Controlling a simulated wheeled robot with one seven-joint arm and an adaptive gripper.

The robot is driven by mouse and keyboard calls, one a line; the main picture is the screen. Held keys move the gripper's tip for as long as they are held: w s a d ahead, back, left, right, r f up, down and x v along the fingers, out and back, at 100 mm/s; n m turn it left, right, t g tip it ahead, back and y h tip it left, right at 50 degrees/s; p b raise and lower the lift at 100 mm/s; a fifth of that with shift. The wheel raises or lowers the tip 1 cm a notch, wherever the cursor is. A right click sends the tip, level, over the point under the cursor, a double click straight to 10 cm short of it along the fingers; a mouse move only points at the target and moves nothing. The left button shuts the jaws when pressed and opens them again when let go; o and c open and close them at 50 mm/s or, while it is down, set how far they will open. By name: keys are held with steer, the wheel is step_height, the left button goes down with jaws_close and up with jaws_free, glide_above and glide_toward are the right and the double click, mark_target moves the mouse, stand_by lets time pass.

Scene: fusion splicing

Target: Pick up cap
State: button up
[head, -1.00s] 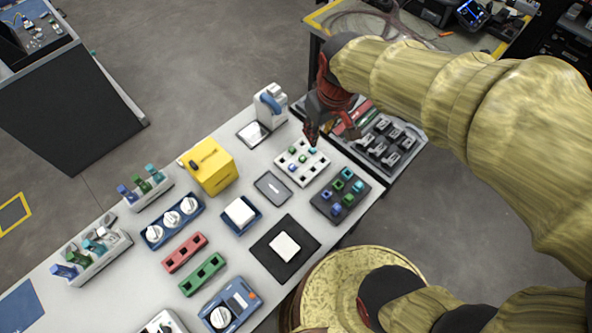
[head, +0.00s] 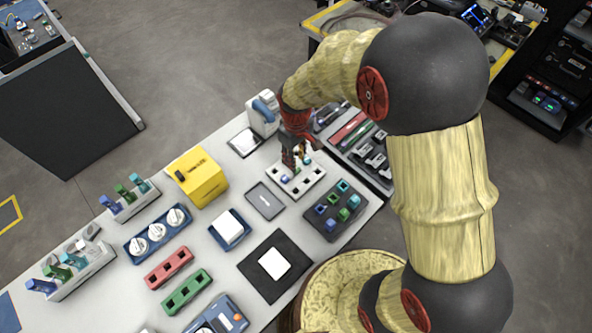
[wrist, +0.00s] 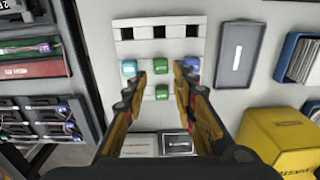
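Several small caps sit in a white rack with square holes (wrist: 125,48), which also shows in the head view (head: 311,188). In the wrist view there is a teal cap (wrist: 129,68), a green cap (wrist: 160,66), a blue cap (wrist: 191,62) and a second green cap (wrist: 162,92) nearer my wrist. My gripper (wrist: 160,76) is open, pointing down over the rack, its fingers either side of the green caps' column. Nothing is held. In the head view my gripper (head: 295,162) hides part of the rack; a blue cap (head: 285,179) shows beside it.
A dark rack (head: 318,226) with colored cups stands right of the white rack. A grey tray (head: 265,200), yellow box (head: 197,178) and white-and-blue device (head: 262,115) stand nearby. In the wrist view, a tool tray (wrist: 40,90) lies left.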

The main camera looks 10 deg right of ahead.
step_height(320, 180, down, 5)
steer(key=shift+s+r+b, duration=0.1)
steer(key=shift+r+b, duration=0.05)
steer(key=shift+b, duration=0.7)
steer(key=shift+c, duration=0.7)
steer(key=c, duration=0.4)
steer(key=shift+o, duration=0.2)
